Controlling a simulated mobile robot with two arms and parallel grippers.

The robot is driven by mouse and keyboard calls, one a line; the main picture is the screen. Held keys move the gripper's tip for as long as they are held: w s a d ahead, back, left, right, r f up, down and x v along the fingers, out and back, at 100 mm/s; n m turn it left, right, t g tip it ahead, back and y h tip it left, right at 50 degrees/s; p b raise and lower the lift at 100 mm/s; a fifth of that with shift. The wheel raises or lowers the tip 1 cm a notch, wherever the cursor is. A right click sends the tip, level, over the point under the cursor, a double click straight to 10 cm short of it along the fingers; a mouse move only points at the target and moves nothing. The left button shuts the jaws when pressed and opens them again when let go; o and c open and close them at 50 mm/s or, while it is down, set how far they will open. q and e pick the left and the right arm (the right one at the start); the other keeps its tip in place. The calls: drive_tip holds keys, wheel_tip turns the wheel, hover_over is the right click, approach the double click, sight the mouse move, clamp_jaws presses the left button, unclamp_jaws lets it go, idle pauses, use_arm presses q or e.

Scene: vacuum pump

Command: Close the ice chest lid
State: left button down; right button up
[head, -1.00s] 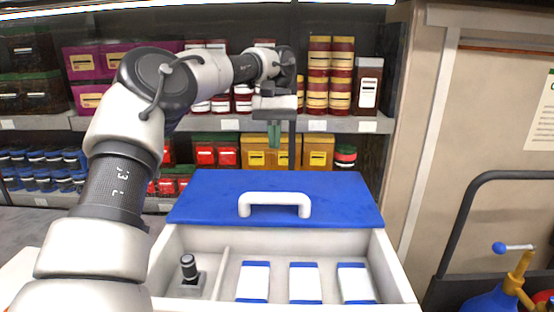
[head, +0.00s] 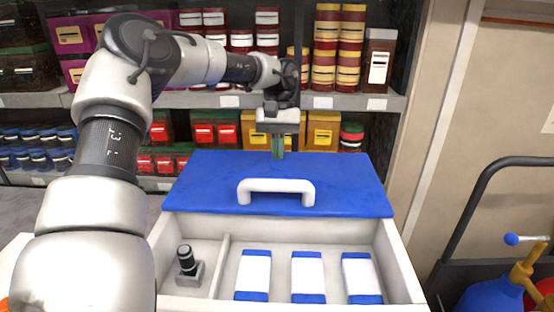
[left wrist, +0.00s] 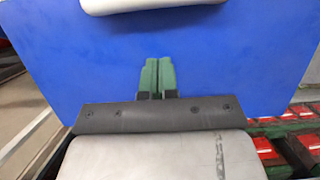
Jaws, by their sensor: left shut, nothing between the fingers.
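The ice chest is an open-topped white box (head: 300,235) with a blue lid (head: 340,180) that stands raised at its back, and a white handle (head: 276,186) on the lid. In the head view my left gripper (head: 277,154) points down at the lid's far edge, fingers shut and empty. In the left wrist view the shut green fingertips (left wrist: 157,64) lie over the blue lid (left wrist: 230,60), with the white handle (left wrist: 150,3) at the top edge. I cannot tell whether the fingers touch the lid. My right gripper is not in view.
Several white-and-blue packs (head: 307,276) lie in the chest's larger compartment. A small black-topped device (head: 186,262) stands in the left compartment. Shelves with jars and boxes (head: 215,133) rise behind. A hand truck frame (head: 465,220) stands at the right.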

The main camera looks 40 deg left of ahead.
sight(276, 193)
use_arm(q)
drive_tip(key=shift+s+d+f+p, duration=0.2)
drive_tip(key=shift+s+d+p, duration=0.2)
drive_tip(key=shift+s+d, duration=0.15)
drive_tip(key=shift+s+d+f+p, duration=0.2)
drive_tip(key=shift+s+d+p, duration=0.2)
drive_tip(key=shift+s, duration=0.25)
drive_tip(key=shift+s+d+f, duration=0.15)
drive_tip(key=shift+s+d, duration=0.3)
drive_tip(key=shift+f, duration=0.15)
drive_tip(key=shift+s, duration=0.1)
